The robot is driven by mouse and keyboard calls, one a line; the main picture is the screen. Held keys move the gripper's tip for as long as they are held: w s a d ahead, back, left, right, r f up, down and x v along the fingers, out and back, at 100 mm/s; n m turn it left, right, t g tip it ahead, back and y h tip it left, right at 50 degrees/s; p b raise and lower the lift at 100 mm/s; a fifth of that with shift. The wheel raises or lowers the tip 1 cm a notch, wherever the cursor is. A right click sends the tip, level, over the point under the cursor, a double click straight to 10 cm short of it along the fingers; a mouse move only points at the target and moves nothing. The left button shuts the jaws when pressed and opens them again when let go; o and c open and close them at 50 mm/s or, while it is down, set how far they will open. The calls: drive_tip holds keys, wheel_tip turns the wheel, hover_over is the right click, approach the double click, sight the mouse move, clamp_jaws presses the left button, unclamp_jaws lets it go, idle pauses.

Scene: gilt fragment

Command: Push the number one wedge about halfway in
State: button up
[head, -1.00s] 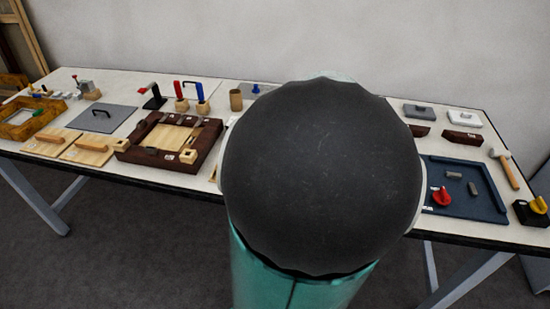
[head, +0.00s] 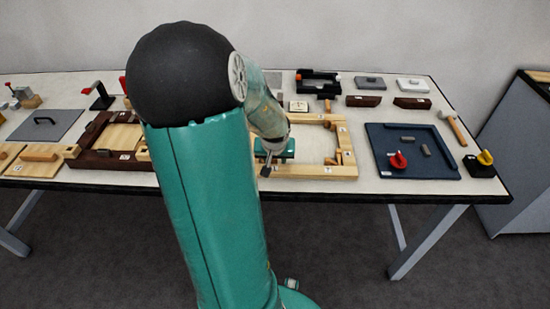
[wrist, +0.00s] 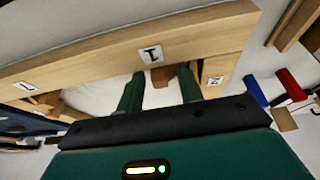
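A pale wooden frame (head: 335,171) lies on the table right of my arm, with wedge-like wooden pieces (head: 340,156) at its inner right side. In the wrist view the frame's rail (wrist: 95,58) crosses the top and bears a label that looks like a number one (wrist: 151,54). My gripper (wrist: 160,84) points at this rail with its two green fingers apart. A small wooden piece (wrist: 163,76) shows between and behind the fingers; I cannot tell whether it is the number one wedge or whether anything touches it. In the head view my gripper (head: 268,165) is over the frame's left part.
A dark blue tray (head: 435,172) with a red-handled piece stands to the right. A hammer (head: 453,127) and a yellow-topped block (head: 481,162) are beyond it. A dark brown frame (head: 95,161) lies to the left. My arm hides the table between the frames.

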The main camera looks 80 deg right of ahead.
drive_tip(key=shift+c, duration=0.5)
clamp_jaws()
drive_tip(key=shift+w+a, duration=0.15)
drive_tip(key=shift+w, duration=0.45)
drive_tip(key=shift+o, duration=0.5)
unclamp_jaws()
drive_tip(key=v, duration=1.3)
drive_tip(key=shift+a+r, duration=0.2)
drive_tip(key=shift+r, duration=0.1)
